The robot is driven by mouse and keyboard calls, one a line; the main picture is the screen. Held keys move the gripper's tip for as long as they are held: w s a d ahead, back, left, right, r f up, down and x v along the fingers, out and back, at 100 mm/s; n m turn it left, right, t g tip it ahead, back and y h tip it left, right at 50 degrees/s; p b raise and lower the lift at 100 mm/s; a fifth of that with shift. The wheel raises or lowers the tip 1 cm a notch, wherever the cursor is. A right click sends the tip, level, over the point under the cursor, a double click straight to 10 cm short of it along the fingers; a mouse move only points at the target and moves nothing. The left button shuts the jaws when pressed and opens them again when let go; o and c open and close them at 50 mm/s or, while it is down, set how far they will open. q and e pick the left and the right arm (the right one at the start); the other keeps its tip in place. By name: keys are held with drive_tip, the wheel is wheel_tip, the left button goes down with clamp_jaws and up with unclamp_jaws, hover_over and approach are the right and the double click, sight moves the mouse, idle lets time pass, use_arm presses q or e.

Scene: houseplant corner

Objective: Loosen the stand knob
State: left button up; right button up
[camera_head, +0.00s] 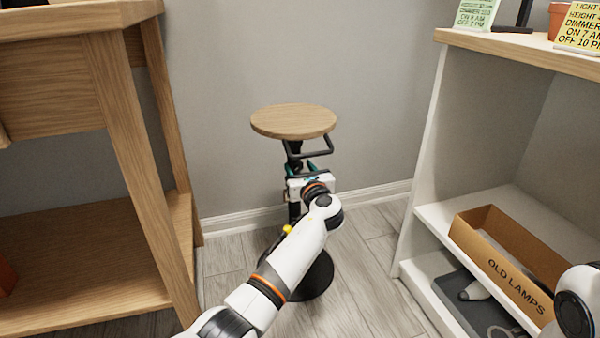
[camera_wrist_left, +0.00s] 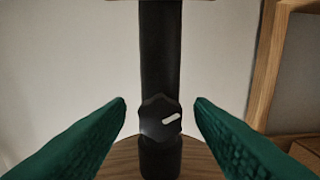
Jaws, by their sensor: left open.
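The stand has a round wooden top (camera_head: 294,121), a dark column (camera_wrist_left: 161,50) and a round black base (camera_head: 316,281). In the left wrist view the knob (camera_wrist_left: 160,118) is dark and many-sided, with a slanted pale mark on its face. My left gripper (camera_head: 304,171) is at the upper column, just under the top. Its green fingers are open, one on each side of the knob with a gap to both, and it holds nothing. My arm and gripper hide the knob in the head view. My right gripper is out of view.
A wooden table (camera_head: 120,130) stands close on the left. A white shelf unit (camera_head: 470,130) on the right holds a cardboard box (camera_head: 510,280) labelled OLD LAMPS and a grey tray (camera_head: 447,287). The wall is behind the stand. Some floor is free beside the base.

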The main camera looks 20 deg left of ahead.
use_arm(q)
drive_tip(key=c, duration=1)
